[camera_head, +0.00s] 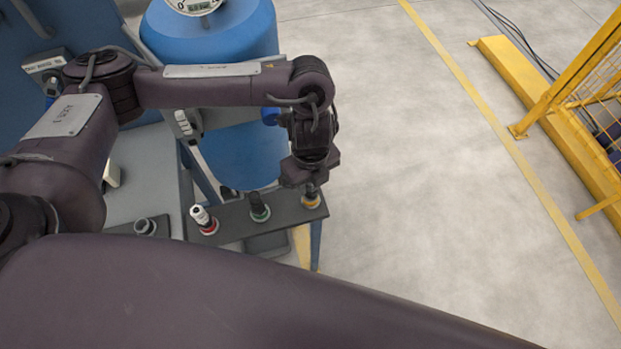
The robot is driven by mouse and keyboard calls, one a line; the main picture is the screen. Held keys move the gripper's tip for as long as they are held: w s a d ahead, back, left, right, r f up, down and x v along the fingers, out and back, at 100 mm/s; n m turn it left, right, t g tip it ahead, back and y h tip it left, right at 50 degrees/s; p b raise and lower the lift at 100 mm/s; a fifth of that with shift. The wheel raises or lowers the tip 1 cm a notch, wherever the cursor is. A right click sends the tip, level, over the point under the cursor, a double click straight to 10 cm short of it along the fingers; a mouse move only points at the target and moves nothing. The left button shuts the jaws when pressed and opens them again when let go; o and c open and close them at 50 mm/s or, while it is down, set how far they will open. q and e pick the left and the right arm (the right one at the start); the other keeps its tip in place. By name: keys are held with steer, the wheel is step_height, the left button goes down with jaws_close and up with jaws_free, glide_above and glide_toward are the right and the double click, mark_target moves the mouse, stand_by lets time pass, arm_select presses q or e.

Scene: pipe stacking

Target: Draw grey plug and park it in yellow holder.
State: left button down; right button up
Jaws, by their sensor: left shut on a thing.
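My left gripper (311,183) points down over the right end of a dark holder bar (233,223). It is shut on the grey plug (311,193), which stands upright at the yellow-ringed holder (311,203). The gripper hides the plug's upper part, and I cannot tell how deep the plug sits. My right gripper is not in view.
A black plug stands in the green-ringed holder (260,216). A white-topped plug (200,214) leans in the red-ringed holder (209,228). A grey round socket (145,226) is at left. A blue tank (235,150) stands behind. Open floor lies right, before a yellow fence (575,75).

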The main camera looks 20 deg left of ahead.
arm_select(q)
steer(key=shift+f+b, duration=0.6)
steer(key=shift+f, duration=0.35)
stand_by(0.4)
steer(key=c, duration=1)
jaws_free()
steer(key=shift+o, duration=0.2)
